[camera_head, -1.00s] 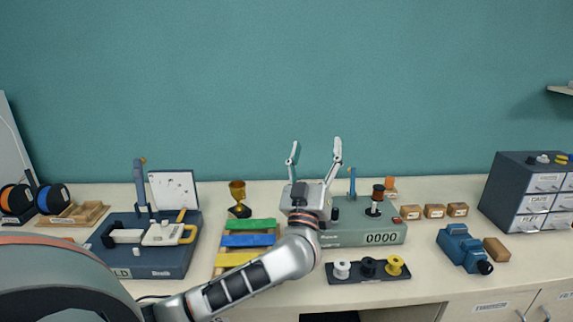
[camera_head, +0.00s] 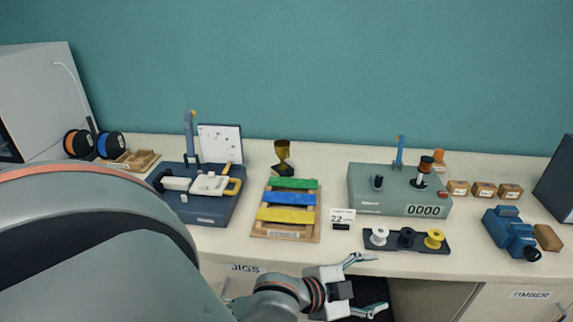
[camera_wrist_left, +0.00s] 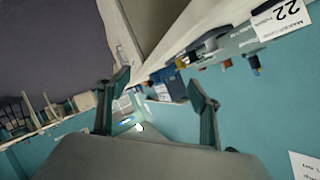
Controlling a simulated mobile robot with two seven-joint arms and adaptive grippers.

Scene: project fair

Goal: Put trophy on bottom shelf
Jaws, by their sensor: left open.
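The trophy (camera_head: 283,158), a gold cup on a dark base, stands upright on the bench near the wall, behind the tray of coloured strips. My left gripper (camera_head: 368,285) is open and empty in the head view, low in front of the bench edge, well apart from the trophy. Its two spread fingers also show in the left wrist view (camera_wrist_left: 160,105), with nothing between them. A dark opening (camera_head: 372,292) under the bench lies behind the gripper; I cannot make out a bottom shelf in it. My right gripper is not in view.
The tray of strips (camera_head: 258,229), a spool stand (camera_head: 437,249), a grey counter box (camera_head: 360,199) and a blue vise (camera_head: 510,232) stand on the bench. A navy machine (camera_head: 208,214) is left of the trophy. Cabinet fronts (camera_head: 520,306) flank the opening.

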